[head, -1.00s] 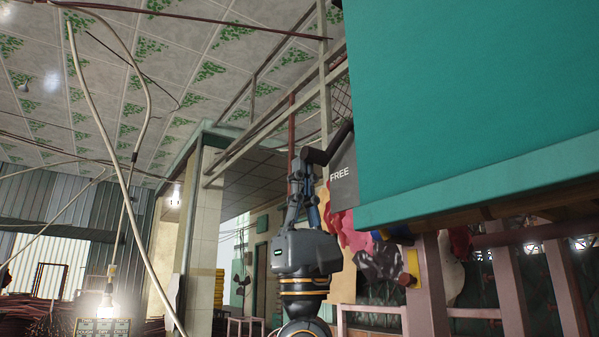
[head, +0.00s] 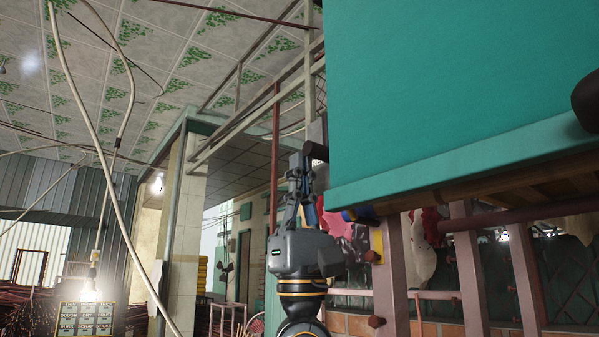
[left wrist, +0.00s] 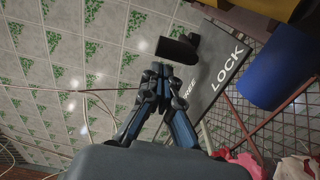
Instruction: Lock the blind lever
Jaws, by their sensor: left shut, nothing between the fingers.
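The blind lever (left wrist: 178,51) shows in the left wrist view as a short dark bar against a dark plate (left wrist: 222,72) lettered LOCK and FREE. The bar is nearer the FREE end, whose lettering is partly hidden. In the head view the lever (head: 317,151) is a small dark stub at the left edge of a large teal panel (head: 440,90). My left gripper (left wrist: 155,72) is shut and empty, with its tips just below the lever in the wrist picture. It also points up beside the lever in the head view (head: 299,160); contact cannot be told. My right gripper is not seen.
A blue cylinder (left wrist: 275,75) and wire mesh lie right of the plate in the wrist view. In the head view, pinkish posts (head: 470,265) stand below the panel. Cables (head: 85,110) and a lit bulb (head: 90,293) hang at left. An unclear dark rounded thing (head: 588,101) enters at right.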

